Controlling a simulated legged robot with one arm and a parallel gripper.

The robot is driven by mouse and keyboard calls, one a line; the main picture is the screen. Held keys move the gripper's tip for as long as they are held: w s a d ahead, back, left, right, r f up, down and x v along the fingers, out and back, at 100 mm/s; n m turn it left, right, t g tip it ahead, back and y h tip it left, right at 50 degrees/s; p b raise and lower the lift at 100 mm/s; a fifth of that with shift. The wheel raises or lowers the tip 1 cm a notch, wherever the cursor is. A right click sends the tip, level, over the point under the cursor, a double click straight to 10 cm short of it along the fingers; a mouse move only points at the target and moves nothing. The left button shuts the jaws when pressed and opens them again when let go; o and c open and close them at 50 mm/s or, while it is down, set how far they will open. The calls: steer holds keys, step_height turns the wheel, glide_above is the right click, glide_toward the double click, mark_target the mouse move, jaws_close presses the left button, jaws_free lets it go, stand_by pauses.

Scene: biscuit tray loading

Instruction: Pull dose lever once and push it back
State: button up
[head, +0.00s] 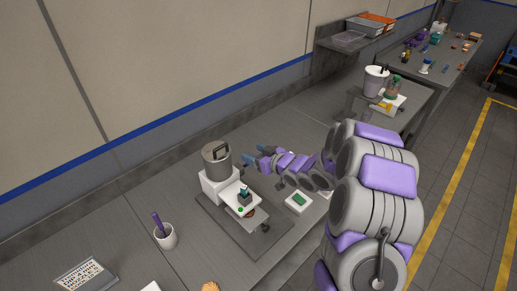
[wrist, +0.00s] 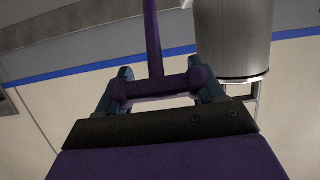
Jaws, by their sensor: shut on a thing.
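The dosing machine has a grey metal hopper (head: 215,158) on a white body (head: 217,185). My gripper (head: 258,157) is just right of the hopper in the head view. In the wrist view, my gripper (wrist: 167,83) has its blue fingers at both ends of a purple crossbar, shut on it. This crossbar appears to be the handle of the dose lever (wrist: 153,40), whose purple rod rises from it. The hopper (wrist: 232,38) shows at upper right there. Where the lever meets the machine is hidden in both views.
A white pad with a green top (head: 299,202) lies to the right. A white cup (head: 166,237) with a purple tool stands at left. The wall runs close behind.

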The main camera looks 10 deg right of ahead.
steer(key=w+a+r+g+h+p, duration=0.1)
steer(key=w+r+g+p, duration=0.1)
steer(key=p, duration=0.4)
steer(key=shift+a+r, duration=0.1)
steer(key=shift+a, duration=0.1)
steer(key=w+p, duration=0.1)
steer(key=p, duration=0.2)
steer(key=shift+a+g+h, duration=0.3)
steer(key=shift+a+h, duration=0.05)
steer(key=shift+h, duration=0.05)
steer(key=w+a+p, duration=0.1)
steer(key=w+p, duration=0.1)
steer(key=p, duration=0.1)
steer(key=shift+a+r, duration=0.1)
steer(key=w+p, duration=0.1)
steer(key=w+a+p, duration=0.1)
steer(key=p, duration=0.1)
steer(key=shift+a+f, duration=0.25)
steer(key=shift+f, duration=0.1)
steer(key=shift+s+f, duration=0.1)
